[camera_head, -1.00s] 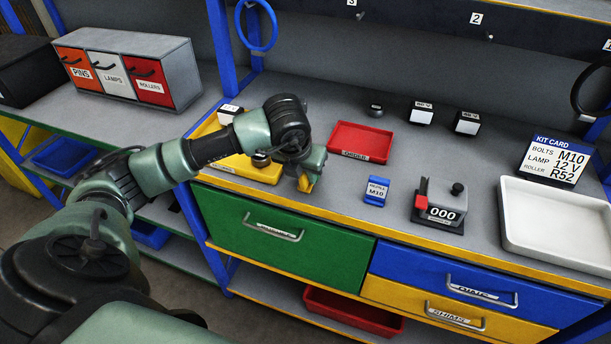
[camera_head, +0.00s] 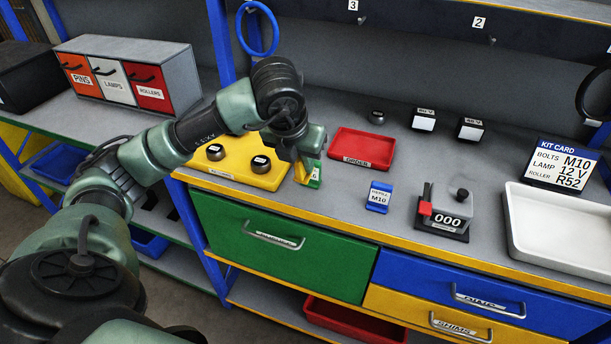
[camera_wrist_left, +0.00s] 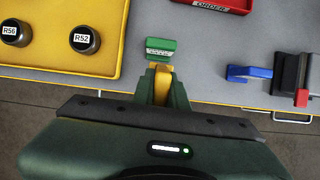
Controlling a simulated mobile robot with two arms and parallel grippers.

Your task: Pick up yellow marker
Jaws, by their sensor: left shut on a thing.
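My left gripper (camera_head: 306,172) is over the front of the workbench, between the yellow tray and the red tray. In the left wrist view, its fingers (camera_wrist_left: 162,86) are shut on a yellow piece, which I take to be the yellow marker (camera_wrist_left: 160,78). Most of the marker is hidden between the fingers. A small green block with a white label (camera_wrist_left: 160,50) is just beyond the fingertips; it also shows beside the gripper in the head view (camera_head: 316,174). I cannot tell whether the marker touches it. My right gripper is not in view.
A yellow tray (camera_head: 215,170) with dark rollers is left of the gripper. A red tray (camera_head: 362,163), blue M10 holder (camera_head: 379,197), counter device (camera_head: 446,210) and white tray (camera_head: 560,232) are to the right. A kit card (camera_head: 563,162) stands behind.

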